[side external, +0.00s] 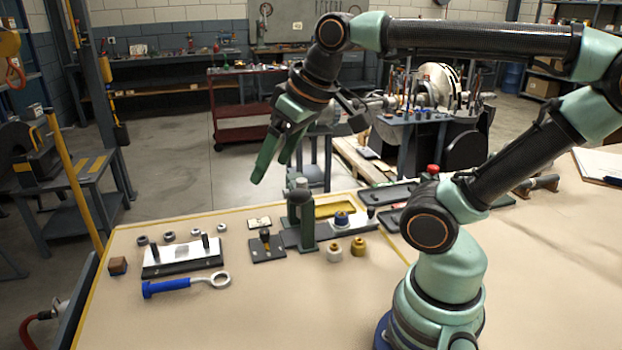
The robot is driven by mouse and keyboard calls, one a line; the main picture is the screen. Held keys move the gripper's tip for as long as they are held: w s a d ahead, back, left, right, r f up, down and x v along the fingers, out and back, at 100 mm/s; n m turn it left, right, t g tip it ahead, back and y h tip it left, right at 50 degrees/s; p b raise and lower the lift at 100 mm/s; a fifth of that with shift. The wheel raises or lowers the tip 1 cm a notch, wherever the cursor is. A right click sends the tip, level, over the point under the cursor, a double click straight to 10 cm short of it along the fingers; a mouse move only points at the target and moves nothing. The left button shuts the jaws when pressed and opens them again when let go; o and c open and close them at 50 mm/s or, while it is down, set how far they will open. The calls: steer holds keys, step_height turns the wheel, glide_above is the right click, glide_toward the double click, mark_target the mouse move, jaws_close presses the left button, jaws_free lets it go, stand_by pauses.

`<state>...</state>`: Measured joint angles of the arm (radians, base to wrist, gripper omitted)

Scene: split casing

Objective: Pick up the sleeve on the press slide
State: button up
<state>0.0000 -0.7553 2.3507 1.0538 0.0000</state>
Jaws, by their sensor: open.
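My gripper (271,170) hangs in the air above the far side of the table, up and left of the press. Its two green fingers point down and are apart, with nothing seen between them. The green press (301,213) stands on the table with a metal slide (366,224) reaching to its right. A small sleeve (342,218) with a blue band sits on the slide, just right of the press column. My gripper is well clear of it. The sleeve's lower part is hard to make out at this size.
A plate with pins (182,256), a blue-handled ring spanner (187,284) and several small rings lie at left. A dark block with a post (267,245) is left of the press. The front table is clear.

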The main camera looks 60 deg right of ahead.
steer(key=w+d+r+n+g+h, duration=0.1)
steer(key=d+n+g, duration=0.15)
steer(key=d, duration=0.45)
steer(key=w+d+r+n+g, duration=0.1)
steer(key=w+d+n, duration=0.15)
steer(key=d, duration=0.55)
steer(key=n+g+y, duration=0.1)
steer(key=n+g, duration=0.1)
steer(key=n, duration=0.3)
glide_above(342, 213)
step_height(342, 213, down, 23)
steer(key=shift+s+a+f, duration=0.1)
steer(key=shift+s, duration=0.05)
steer(key=shift+f, duration=2.85)
steer(key=shift+c, duration=0.3)
jaws_close()
